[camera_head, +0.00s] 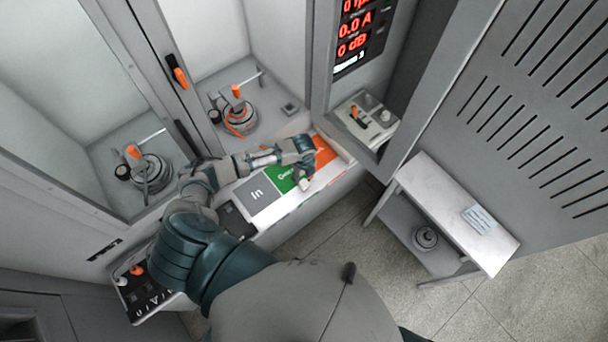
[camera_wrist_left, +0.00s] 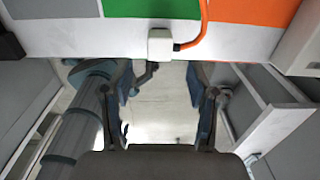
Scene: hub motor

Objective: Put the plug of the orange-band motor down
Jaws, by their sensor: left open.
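The plug (camera_wrist_left: 160,44) is a small white block on an orange cable. In the left wrist view it sits at the edge of the labelled ledge, by the border of the green and orange fields. It also shows in the head view (camera_head: 305,183), just below my left gripper (camera_head: 303,168). In the left wrist view my left gripper (camera_wrist_left: 160,82) has its fingers spread, with nothing between them; the plug appears just beyond the fingertips. The motor with orange cable (camera_head: 240,118) stands in the right-hand chamber. My right gripper does not show.
The ledge carries a grey field (camera_head: 254,195), a green field (camera_head: 286,178) and an orange field (camera_head: 325,152). Another motor (camera_head: 152,172) stands in the left chamber. A red-digit display (camera_head: 356,30) is above a small switch panel (camera_head: 366,118). A white side table (camera_head: 455,205) stands right.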

